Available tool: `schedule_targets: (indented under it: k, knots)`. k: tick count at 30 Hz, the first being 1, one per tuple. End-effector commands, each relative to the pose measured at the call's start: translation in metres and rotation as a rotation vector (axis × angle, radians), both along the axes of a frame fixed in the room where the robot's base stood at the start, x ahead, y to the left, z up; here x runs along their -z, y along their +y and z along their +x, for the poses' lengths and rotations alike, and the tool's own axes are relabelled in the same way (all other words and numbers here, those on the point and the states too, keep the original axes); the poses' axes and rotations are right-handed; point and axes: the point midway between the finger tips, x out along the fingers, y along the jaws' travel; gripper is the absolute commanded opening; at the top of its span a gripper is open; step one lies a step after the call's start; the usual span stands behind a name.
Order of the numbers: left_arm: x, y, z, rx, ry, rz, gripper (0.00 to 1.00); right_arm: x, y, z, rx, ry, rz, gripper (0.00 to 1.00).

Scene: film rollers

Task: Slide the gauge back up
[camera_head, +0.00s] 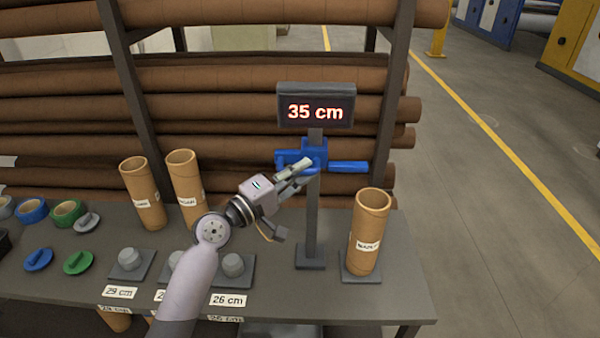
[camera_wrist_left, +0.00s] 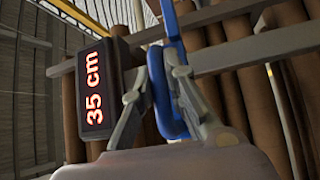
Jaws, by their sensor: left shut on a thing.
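The height gauge stands on the table, with a grey post (camera_head: 313,225), a blue slider (camera_head: 348,167) and a dark display (camera_head: 316,107) reading "35 cm" on top. The slider sits high on the post, a little below the display. My left gripper (camera_head: 305,167) is shut on the blue slider from the left. In the left wrist view its fingers (camera_wrist_left: 160,95) close around a blue part (camera_wrist_left: 166,105), with the display (camera_wrist_left: 97,85) to the left. The slider's blue arm reaches to the right, above and apart from a cardboard tube (camera_head: 369,235). My right gripper is out of view.
The tube stands on a grey base at the table's right end. Two more tubes (camera_head: 142,195) (camera_head: 185,178) stand left of my arm. Grey knobs on bases (camera_head: 130,260) and tape rolls (camera_head: 68,212) lie leftward. A rack of long brown rolls (camera_head: 220,110) stands close behind.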

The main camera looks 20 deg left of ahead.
Motion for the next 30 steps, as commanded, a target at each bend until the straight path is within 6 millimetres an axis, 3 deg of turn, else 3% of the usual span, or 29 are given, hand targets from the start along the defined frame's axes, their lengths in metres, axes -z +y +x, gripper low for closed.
schedule_targets:
  k: [1,9,10,19,30]
  knots:
    - [-0.0091,0.0009,0.0002,-0.003,-0.012,-0.010,0.00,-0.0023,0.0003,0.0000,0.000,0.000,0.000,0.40]
    - [-0.0110,0.0012,0.0002,-0.004,-0.018,-0.013,0.00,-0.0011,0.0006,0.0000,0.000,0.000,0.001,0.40]
    - [-0.0113,0.0012,0.0002,-0.004,-0.018,-0.013,0.14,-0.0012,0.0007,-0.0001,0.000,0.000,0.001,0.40]
    - [-0.0092,0.0010,0.0003,-0.004,-0.015,-0.009,0.33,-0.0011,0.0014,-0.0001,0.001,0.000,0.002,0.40]
    - [-0.0037,0.0039,-0.0048,-0.003,-0.007,-0.004,0.33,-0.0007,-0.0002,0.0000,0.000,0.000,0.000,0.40]
